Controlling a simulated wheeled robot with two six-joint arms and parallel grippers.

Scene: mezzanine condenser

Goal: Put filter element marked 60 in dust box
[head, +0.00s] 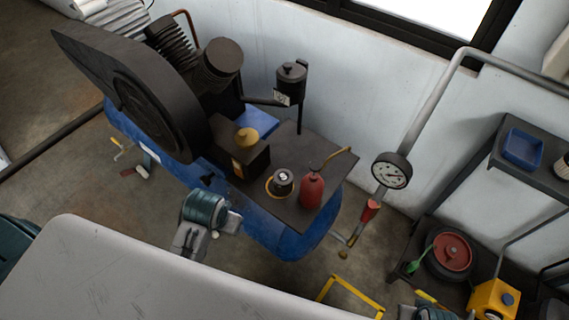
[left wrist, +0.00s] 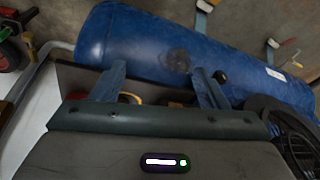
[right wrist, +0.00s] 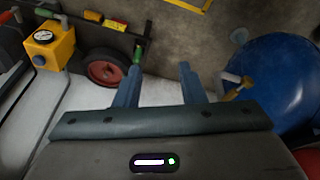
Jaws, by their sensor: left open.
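A pale, ribbed cylinder like a filter element (head: 563,166) stands at the right edge of the head view, partly cut off; no number is readable. Beside it on the shelf is a blue open box (head: 523,148). I cannot tell which container is the dust box. A small dark and pale round part (head: 283,182) sits on the compressor deck by a yellow ring. My left gripper (head: 208,212) is in front of the blue tank; the left wrist view shows its fingers (left wrist: 157,75) apart and empty. My right gripper's fingers (right wrist: 160,75) are apart and empty.
A gauge (head: 391,170) hangs on a pipe.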

